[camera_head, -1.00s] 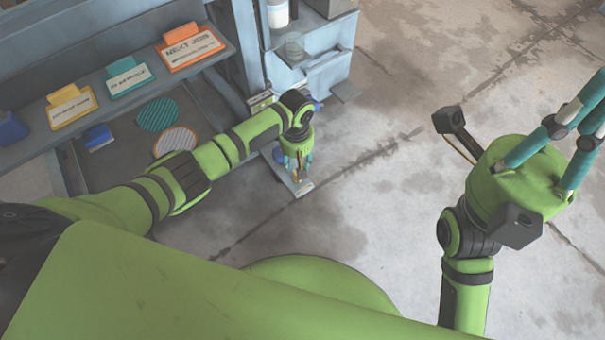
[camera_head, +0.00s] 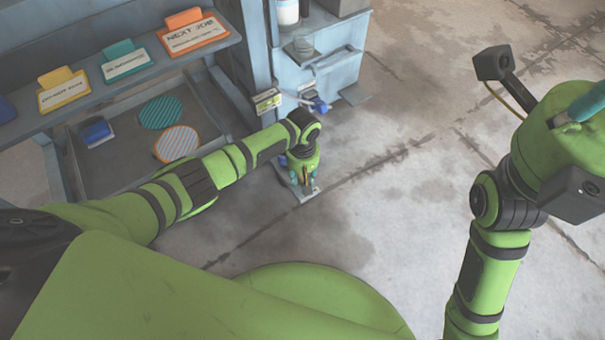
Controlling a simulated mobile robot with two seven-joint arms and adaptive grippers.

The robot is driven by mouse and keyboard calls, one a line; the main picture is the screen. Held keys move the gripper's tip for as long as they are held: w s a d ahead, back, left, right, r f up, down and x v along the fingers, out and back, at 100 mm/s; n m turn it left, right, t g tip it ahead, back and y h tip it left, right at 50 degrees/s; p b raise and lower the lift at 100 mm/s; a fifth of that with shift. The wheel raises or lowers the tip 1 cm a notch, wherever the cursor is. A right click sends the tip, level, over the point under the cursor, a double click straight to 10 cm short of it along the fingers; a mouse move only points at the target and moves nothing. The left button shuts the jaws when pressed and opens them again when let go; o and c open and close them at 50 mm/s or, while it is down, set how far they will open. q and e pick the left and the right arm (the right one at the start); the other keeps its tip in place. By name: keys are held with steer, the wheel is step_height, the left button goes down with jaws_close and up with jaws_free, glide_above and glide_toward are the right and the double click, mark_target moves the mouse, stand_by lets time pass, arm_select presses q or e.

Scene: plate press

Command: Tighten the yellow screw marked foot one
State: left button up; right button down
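My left gripper (camera_head: 303,180) points down at a grey metal foot plate (camera_head: 307,197) low at the base of the blue-grey press frame. A small yellow piece (camera_head: 305,176), which looks like the yellow screw, shows between its teal fingers; the gripper hides most of it. I cannot tell whether the fingers grip it or only stand around it. A small yellow-green label (camera_head: 267,102) is on the frame above; its text is too small to read. My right gripper (camera_head: 588,103) is raised at the right edge, its fingers mostly cut off by the picture.
A shelf (camera_head: 75,112) at the left carries yellow, teal and orange card signs; the orange sign (camera_head: 190,33) reads "NEXT JOB". Below are two striped discs (camera_head: 160,112) and a blue block (camera_head: 96,131). A blue-handled part (camera_head: 318,105) sits on the frame. The concrete floor (camera_head: 400,180) is open to the right.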

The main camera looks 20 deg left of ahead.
arm_select(q)
jaws_close()
